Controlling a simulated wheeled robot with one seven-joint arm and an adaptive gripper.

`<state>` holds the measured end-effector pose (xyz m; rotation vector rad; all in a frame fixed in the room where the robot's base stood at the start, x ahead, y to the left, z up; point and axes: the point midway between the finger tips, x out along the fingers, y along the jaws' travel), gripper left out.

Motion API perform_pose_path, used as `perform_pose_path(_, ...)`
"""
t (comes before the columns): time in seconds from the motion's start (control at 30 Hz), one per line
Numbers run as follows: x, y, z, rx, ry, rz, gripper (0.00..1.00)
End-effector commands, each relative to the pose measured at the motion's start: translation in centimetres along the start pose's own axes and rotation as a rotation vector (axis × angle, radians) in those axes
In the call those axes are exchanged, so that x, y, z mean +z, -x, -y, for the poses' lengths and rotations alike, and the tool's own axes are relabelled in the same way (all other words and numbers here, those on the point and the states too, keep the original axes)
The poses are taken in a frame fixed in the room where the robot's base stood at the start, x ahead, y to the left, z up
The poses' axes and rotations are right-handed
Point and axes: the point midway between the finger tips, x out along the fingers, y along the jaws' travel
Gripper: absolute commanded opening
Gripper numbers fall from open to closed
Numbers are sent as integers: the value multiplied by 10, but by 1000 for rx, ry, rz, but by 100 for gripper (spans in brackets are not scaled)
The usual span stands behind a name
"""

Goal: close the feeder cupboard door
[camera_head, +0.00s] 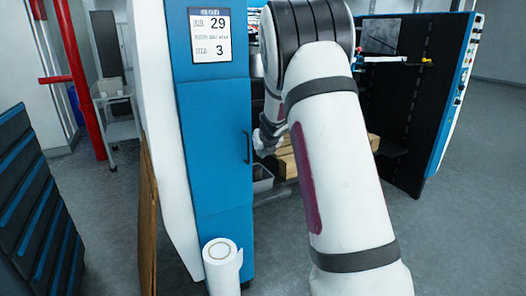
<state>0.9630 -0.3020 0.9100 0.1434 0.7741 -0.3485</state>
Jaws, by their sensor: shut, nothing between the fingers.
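A tall blue panel (213,120) with a dark bar handle (247,147) near its right edge stands left of centre and looks like the feeder cupboard door. To its right is an open space with a dark inner wall (405,100), partly hidden by my arm. How far the door stands open is hard to judge. My gripper (262,143) shows only as a small grey part just right of the handle, mostly behind my arm. It is shut and holds nothing. I cannot tell whether it touches the door.
A white roll (222,270) stands upright at the blue panel's foot. Cartons (285,160) and a pale bin (263,178) sit behind my arm. A dark blue-striped rack (40,200) is at left, near red posts (78,75). Grey floor at right is clear.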

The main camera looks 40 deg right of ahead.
Motion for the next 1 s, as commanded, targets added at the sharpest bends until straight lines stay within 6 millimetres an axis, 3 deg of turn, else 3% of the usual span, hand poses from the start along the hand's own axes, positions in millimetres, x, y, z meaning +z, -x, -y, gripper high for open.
perform_pose_path(0.5,2,76,11,3,2,-1,0)
perform_pose_path(0.9,2,89,13,2,-7,3,0)
perform_pose_path(1.0,14,107,10,-7,-89,41,0)
